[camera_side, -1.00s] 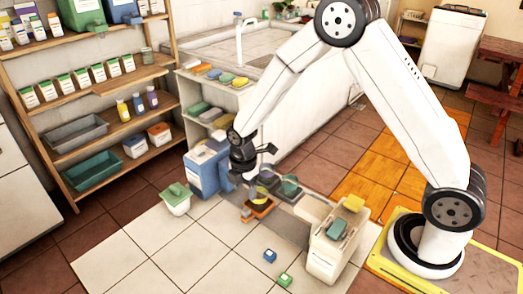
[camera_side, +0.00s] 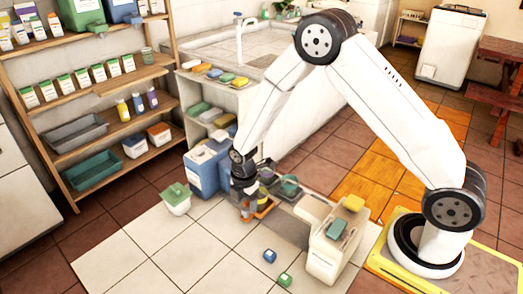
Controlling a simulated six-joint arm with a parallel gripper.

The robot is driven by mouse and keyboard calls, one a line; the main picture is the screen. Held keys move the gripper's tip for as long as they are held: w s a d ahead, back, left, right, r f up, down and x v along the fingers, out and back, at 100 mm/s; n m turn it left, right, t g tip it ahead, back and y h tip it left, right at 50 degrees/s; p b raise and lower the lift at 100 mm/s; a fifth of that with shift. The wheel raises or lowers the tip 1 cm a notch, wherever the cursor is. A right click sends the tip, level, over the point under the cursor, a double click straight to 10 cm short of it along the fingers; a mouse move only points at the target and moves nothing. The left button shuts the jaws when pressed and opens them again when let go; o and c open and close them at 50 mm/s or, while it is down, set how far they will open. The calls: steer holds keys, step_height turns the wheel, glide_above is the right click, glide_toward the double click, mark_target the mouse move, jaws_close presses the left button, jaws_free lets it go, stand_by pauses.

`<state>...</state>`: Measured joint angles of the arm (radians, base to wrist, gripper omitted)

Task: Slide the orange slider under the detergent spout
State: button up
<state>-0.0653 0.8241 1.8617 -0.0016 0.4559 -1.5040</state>
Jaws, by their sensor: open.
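The orange slider (camera_side: 266,208) sits low on the floor in the middle of the view, partly hidden by my gripper. My gripper (camera_side: 246,214) points down at the slider's left end, with its jaws open. Whether its fingers touch the slider cannot be told. A blue and white container (camera_side: 203,172), perhaps the detergent one, stands just left of and behind my gripper. Its spout cannot be made out; my wrist covers that side.
Dark and green items (camera_side: 288,187) stand right of the slider. A cream box (camera_side: 327,250) with a yellow block stands farther right.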

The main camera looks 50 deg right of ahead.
steer(key=shift+f, duration=1.3)
jaws_close()
stand_by(0.6)
